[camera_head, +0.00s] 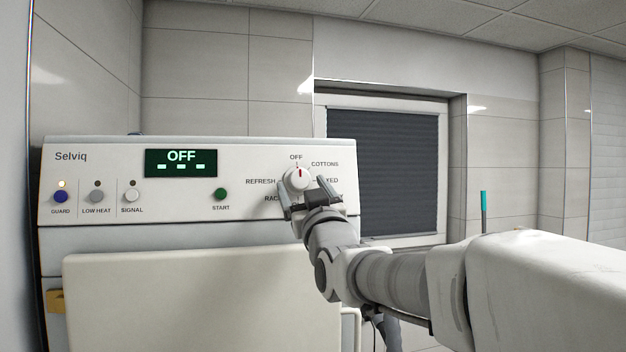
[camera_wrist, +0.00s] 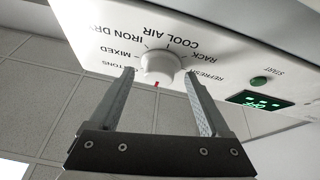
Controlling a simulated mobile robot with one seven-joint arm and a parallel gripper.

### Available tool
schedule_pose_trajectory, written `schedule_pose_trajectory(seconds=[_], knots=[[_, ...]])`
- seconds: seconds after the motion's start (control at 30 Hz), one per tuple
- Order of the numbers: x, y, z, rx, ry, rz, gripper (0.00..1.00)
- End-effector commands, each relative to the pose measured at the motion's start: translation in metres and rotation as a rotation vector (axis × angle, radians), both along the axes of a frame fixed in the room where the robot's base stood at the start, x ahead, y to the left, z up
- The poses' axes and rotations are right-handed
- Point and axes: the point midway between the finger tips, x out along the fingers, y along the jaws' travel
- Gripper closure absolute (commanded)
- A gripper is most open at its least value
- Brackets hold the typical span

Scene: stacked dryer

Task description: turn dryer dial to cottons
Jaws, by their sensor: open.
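The white dryer dial (camera_head: 298,178) is on the right of the dryer's control panel. Its red mark points up at OFF, and the display (camera_head: 181,162) reads OFF. COTTONS (camera_head: 325,164) is printed to the upper right of the dial. My gripper (camera_head: 309,192) is in front of the dial and a little below it, hiding some lower labels. In the wrist view, the dial (camera_wrist: 158,66) shows upside down, between and just beyond the fingertips of my open gripper (camera_wrist: 161,75). I cannot tell whether a finger touches it.
The panel also has a green START button (camera_head: 221,194) and GUARD (camera_head: 61,197), LOW HEAT (camera_head: 97,196) and SIGNAL (camera_head: 132,196) buttons to the left. A white door (camera_head: 200,300) is below the panel. A window with a dark blind (camera_head: 385,170) is behind at right.

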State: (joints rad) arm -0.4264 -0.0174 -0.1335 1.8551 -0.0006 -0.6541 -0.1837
Motion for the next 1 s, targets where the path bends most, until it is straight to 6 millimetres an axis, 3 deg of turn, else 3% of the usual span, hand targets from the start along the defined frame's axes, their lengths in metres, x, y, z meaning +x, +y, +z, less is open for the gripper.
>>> schedule_pose_trajectory(seconds=[0.4, 0.87, 1.0], knots=[[0.0068, 0.0018, 0.0024, 0.0, 0.0, 0.0, 0.19], [0.0066, 0.0017, 0.0024, -0.001, 0.0, 0.0, 1.0], [0.0065, 0.0017, 0.0021, 0.003, 0.0, -0.001, 1.0]])
